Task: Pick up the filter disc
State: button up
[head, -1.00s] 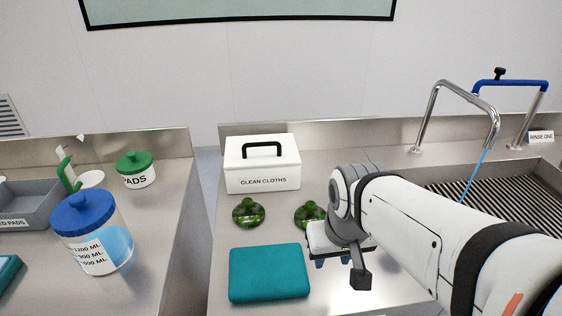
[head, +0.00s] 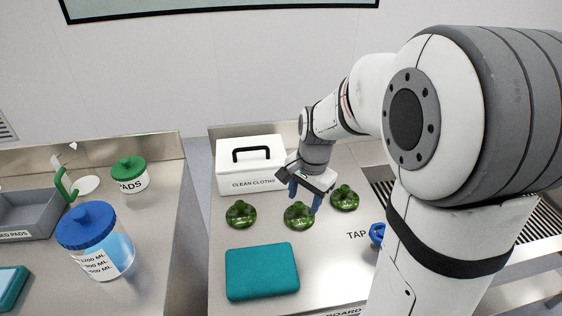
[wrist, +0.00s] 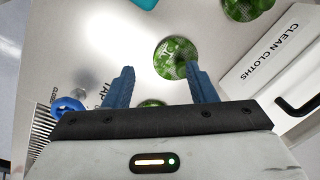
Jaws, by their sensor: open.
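Three green, speckled, knobbed discs stand in a row on the steel counter: a left one (head: 241,214), a middle one (head: 299,215) and a right one (head: 344,198). They are the likeliest filter discs; no label shows on them. My gripper (head: 304,197) is open, its blue fingers above and around the middle disc's knob area in the head view. In the wrist view the middle disc (wrist: 174,57) lies just beyond the fingertips of my gripper (wrist: 160,68), nearer the right finger. I cannot tell the height gap. The right disc (wrist: 152,103) shows partly behind the gripper body.
A white CLEAN CLOTHS box (head: 251,169) stands close behind the discs. A teal folded cloth (head: 262,271) lies in front. A blue tap handle (head: 377,233) is at the right. The left counter holds a blue-lidded jar (head: 96,240) and a PADS pot (head: 131,175).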

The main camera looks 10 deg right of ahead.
aim_at(298, 204)
jog(key=w+m+p, duration=0.1)
jog(key=w, duration=0.1)
jog(key=w+f+m+p, duration=0.1)
jog(key=w+m, duration=0.1)
jog(key=w+f+m+g+p, duration=0.1)
jog(key=w+m, duration=0.1)
jog(key=shift+w+a+f, duration=0.1)
jog(key=shift+w, duration=0.1)
jog(key=shift+w+f+m, duration=0.2)
jog(key=shift+f+m, duration=0.05)
jog(key=shift+m, duration=0.05)
jog(key=shift+f, duration=0.35)
jog(key=f, duration=0.2)
jog(key=f+p, duration=0.1)
jog(key=f, duration=0.2)
jog(key=f+p, duration=0.1)
jog(key=f, duration=0.1)
jog(key=shift+w+d+f, duration=0.15)
jog(key=shift+d+f, duration=0.1)
jog(key=shift+d, duration=0.1)
grip_shut()
